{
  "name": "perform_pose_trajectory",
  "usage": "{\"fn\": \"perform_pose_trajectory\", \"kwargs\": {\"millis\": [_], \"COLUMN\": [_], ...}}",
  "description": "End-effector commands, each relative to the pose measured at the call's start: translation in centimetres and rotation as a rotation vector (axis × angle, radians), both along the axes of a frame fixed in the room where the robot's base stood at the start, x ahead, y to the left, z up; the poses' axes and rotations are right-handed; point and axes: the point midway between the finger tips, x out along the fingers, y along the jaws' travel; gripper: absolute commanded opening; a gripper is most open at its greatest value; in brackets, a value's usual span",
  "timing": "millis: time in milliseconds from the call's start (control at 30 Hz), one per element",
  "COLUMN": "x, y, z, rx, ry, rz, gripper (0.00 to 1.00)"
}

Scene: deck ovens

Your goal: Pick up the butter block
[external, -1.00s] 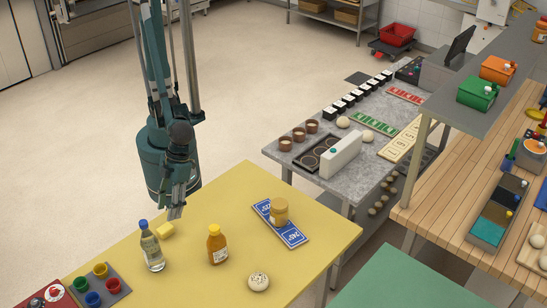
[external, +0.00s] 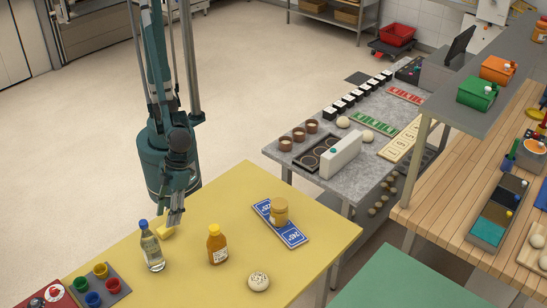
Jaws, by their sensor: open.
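The butter block (external: 164,232) is a small yellow block on the yellow table (external: 325,236), near its far left edge. My gripper (external: 175,221) points down at the block, with its fingertips overlapping the block's right part in the picture. The fingers are open. Part of the block is hidden behind them, and I cannot tell from this one view whether they touch it or stand around it.
A clear bottle with a blue cap (external: 151,247) stands close to the block, at its left front. An amber bottle (external: 217,245) stands to the right. A jar (external: 279,212) sits on a blue sign (external: 291,234). A bun (external: 258,282) and colored cups (external: 100,271) are nearer.

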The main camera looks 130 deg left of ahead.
Motion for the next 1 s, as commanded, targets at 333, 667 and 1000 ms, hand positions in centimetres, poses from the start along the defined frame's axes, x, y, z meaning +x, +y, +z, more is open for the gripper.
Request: {"fn": "perform_pose_trajectory", "kwargs": {"millis": [333, 667, 1000], "x": [0.3, 0.3, 0.2], "y": [-1.2, -1.9, -1.9], "z": [-2.8, -4.4, -4.4], "rx": [0.000, 0.000, 0.000], "ry": [0.000, 0.000, 0.000], "rz": [0.000, 0.000, 0.000], "gripper": [0.43, 0.43, 0.43]}}
